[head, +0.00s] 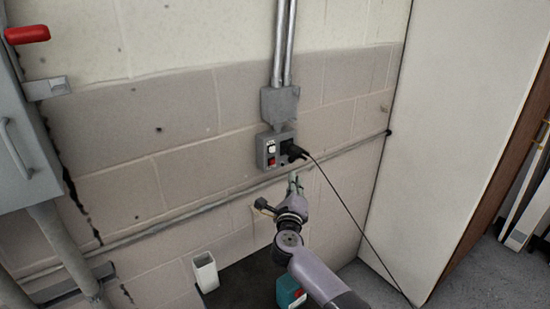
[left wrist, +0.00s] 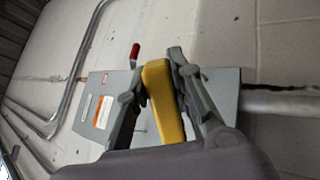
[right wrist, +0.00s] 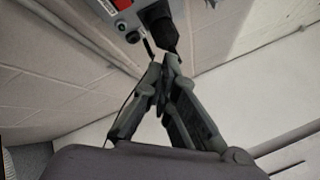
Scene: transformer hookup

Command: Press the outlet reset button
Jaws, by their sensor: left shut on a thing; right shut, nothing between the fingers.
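The outlet box (head: 264,154) is a small grey box on the block wall, under a conduit fitting. A red button (head: 271,161) sits low on its face, below a white patch. A black plug (head: 291,149) is in its right side, with a cord running down right. In the right wrist view the box (right wrist: 97,8) and plug (right wrist: 160,30) are at the top, partly cut off. My right gripper (head: 295,180) is shut and empty, just below the box; its tips (right wrist: 167,62) show below the plug. My left gripper (left wrist: 160,62) is shut on a yellow object (left wrist: 164,105).
A grey cabinet (head: 18,150) with a red lever (head: 27,35) is at the left. A horizontal pipe (head: 190,212) crosses the wall below the outlet. A white container (head: 205,273) and a teal box (head: 290,291) stand below. A white panel (head: 455,130) bounds the right.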

